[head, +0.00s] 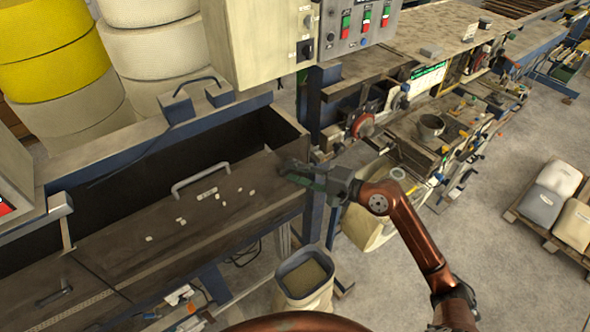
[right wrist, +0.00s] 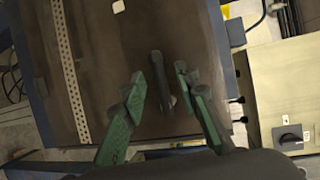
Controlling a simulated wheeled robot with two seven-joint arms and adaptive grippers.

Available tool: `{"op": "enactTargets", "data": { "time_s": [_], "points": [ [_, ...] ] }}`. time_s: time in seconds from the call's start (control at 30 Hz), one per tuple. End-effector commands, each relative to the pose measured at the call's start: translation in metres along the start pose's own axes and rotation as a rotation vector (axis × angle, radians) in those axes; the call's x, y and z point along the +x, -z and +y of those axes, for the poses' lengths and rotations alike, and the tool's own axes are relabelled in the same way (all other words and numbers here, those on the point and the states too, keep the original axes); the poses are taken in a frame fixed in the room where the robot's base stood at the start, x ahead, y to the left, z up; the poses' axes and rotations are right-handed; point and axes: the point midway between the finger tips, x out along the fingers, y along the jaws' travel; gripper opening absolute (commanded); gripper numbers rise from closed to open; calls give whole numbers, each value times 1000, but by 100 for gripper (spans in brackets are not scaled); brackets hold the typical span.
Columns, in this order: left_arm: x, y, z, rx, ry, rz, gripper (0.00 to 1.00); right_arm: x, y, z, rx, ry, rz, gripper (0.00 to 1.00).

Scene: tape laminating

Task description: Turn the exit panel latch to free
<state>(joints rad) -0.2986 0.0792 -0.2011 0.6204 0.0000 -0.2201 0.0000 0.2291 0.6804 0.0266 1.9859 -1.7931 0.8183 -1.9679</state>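The exit panel (head: 235,205) is a flat dark brown cover with a light bar handle (head: 200,180) in its middle. My right gripper (head: 290,172) is at the panel's right end, with its green fingers over the surface. In the right wrist view a small dark latch (right wrist: 161,78) stands between the two green fingers of the right gripper (right wrist: 160,88). The fingers are apart, with gaps visible on both sides of the latch. In the head view the gripper hides the latch. My left gripper is not in view.
Small white pieces (head: 182,221) lie scattered on the panel. A bin with a pale bag (head: 303,285) stands on the floor below the panel's edge. A cluttered machine bench (head: 430,130) is at the right.

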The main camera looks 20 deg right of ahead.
Motion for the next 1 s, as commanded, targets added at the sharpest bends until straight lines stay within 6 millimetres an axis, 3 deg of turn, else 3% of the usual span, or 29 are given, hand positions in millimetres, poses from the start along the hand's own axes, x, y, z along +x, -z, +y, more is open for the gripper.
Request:
{"op": "enactTargets", "data": {
  "time_s": [0.27,0.67,1.0],
  "points": [
    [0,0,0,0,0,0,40,1,0,1,1,0,-1,27],
    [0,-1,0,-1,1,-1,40,1,0,1,1,0,-1,0],
    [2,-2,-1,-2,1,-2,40,1,0,1,6,2,-2,0]
  ]
}}
